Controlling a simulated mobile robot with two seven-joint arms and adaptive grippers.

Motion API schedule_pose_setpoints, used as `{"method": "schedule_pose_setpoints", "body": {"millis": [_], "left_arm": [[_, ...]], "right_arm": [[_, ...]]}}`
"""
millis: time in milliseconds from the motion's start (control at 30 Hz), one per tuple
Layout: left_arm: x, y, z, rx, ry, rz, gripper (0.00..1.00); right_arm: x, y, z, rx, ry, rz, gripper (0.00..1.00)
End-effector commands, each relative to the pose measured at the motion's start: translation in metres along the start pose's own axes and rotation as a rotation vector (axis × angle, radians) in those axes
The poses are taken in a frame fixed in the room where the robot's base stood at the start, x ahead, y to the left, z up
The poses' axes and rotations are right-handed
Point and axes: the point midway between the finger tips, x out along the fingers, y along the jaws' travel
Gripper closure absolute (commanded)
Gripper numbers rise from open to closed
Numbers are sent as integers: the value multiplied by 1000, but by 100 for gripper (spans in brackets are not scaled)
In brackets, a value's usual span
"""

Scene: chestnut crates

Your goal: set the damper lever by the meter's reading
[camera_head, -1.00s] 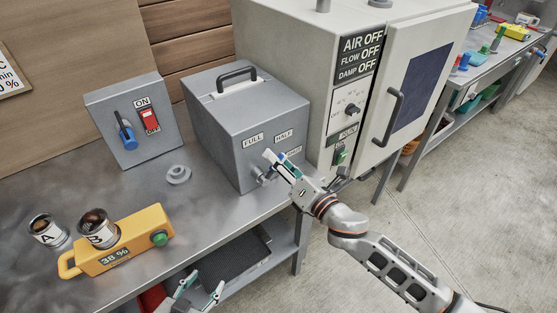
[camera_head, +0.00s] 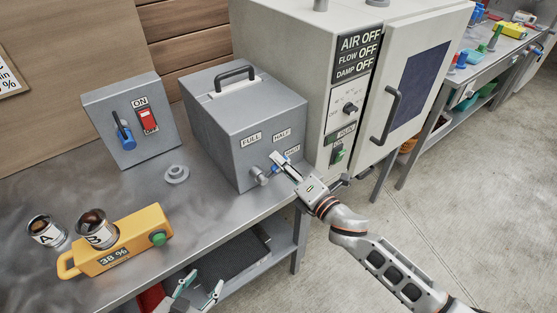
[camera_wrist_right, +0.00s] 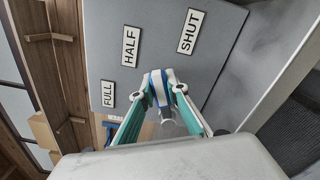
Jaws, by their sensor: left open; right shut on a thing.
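The yellow meter (camera_head: 125,243) lies on the bench and reads 38 %. Cup B (camera_head: 97,230) stands on it. The grey damper box (camera_head: 225,140) bears the labels FULL, HALF and SHUT. Its lever (camera_head: 260,176) has a blue grip and points right and up, toward the SHUT label. My right gripper (camera_head: 280,164) is shut on the lever's grip, which shows blue and white between the fingers in the right wrist view (camera_wrist_right: 160,88). My left gripper (camera_head: 200,295) is open and empty below the bench's front edge.
Cup A (camera_head: 46,231) stands left of the meter. A grey ring-shaped piece (camera_head: 176,174) lies on the bench. A switch box (camera_head: 133,120) with a red switch and blue-handled lever stands at the back. The oven cabinet (camera_head: 290,50) shows AIR OFF, FLOW OFF, DAMP OFF.

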Motion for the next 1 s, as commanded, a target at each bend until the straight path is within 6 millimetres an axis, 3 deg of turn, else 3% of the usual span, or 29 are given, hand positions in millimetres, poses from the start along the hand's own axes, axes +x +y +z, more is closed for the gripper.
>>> {"method": "schedule_pose_setpoints", "body": {"millis": [500, 1000], "left_arm": [[-1, 0, -1, 0, -2, 0, 52], [-2, 0, -1, -1, -2, 0, 52]], "right_arm": [[0, -22, -4, 335, -1, -1, 100], [0, -26, -5, 395, 0, -1, 100]]}}
